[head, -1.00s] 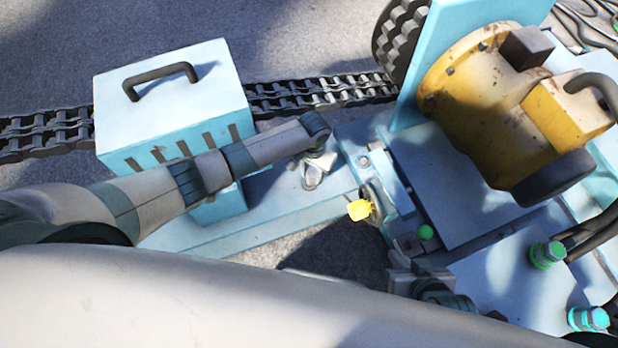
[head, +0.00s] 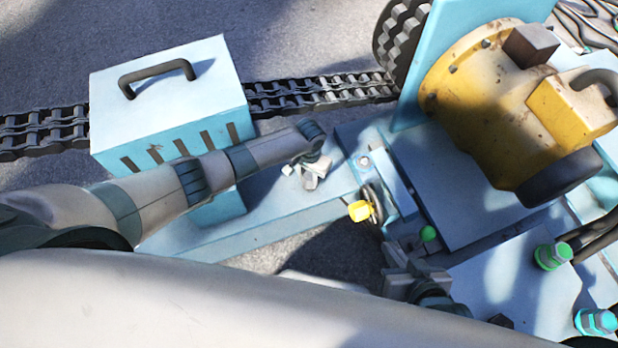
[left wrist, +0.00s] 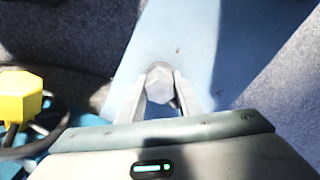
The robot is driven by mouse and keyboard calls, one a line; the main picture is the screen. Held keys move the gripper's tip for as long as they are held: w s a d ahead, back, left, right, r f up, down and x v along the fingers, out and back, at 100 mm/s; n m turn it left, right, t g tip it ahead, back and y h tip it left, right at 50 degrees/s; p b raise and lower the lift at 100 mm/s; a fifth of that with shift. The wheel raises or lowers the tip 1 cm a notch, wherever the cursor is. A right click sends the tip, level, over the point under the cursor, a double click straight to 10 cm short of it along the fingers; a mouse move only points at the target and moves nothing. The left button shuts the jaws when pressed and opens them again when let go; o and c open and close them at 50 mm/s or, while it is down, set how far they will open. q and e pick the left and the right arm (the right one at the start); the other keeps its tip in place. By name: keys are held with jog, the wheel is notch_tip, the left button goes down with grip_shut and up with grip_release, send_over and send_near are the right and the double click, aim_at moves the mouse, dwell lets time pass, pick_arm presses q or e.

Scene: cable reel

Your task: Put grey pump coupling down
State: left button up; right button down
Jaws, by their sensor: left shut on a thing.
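The grey pump coupling (left wrist: 161,86) is a small hexagonal piece in the left wrist view. My left gripper (left wrist: 163,92) is shut on it, one finger on each side, over the light blue beam (left wrist: 188,45). In the head view my left gripper (head: 311,176) is low over the same beam (head: 265,220), right of the blue box. I cannot tell whether the coupling touches the beam. My right gripper (head: 403,258) is at the lower middle, near the green knob; its jaw opening is unclear.
A blue box (head: 165,105) with a black handle stands left of the left gripper. A yellow connector (head: 360,211) and a green knob (head: 428,233) are to its right. A yellow pump (head: 490,110) fills the upper right. A heavy chain (head: 320,92) lies behind.

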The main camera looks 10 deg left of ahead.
aim_at(309, 177)
pick_arm(q)
jog(key=shift+f, duration=0.1)
pick_arm(e)
jog(key=shift+w, duration=0.1)
pick_arm(q)
jog(key=o, duration=1.1)
pick_arm(e)
jog(key=shift+a+r, duration=0.1)
pick_arm(q)
jog(key=shift+r, duration=0.2)
notch_tip(309, 177, up, 12)
jog(key=p, duration=0.3)
jog(key=shift+p, duration=0.35)
pick_arm(e)
jog(key=s+d+g, duration=0.1)
jog(key=s+d+f+g+h, duration=0.1)
jog(key=d, duration=0.2)
jog(key=shift+s+d+f+g+h, duration=0.3)
jog(key=shift+s+g+h, duration=0.1)
pick_arm(q)
jog(key=shift+f, duration=0.1)
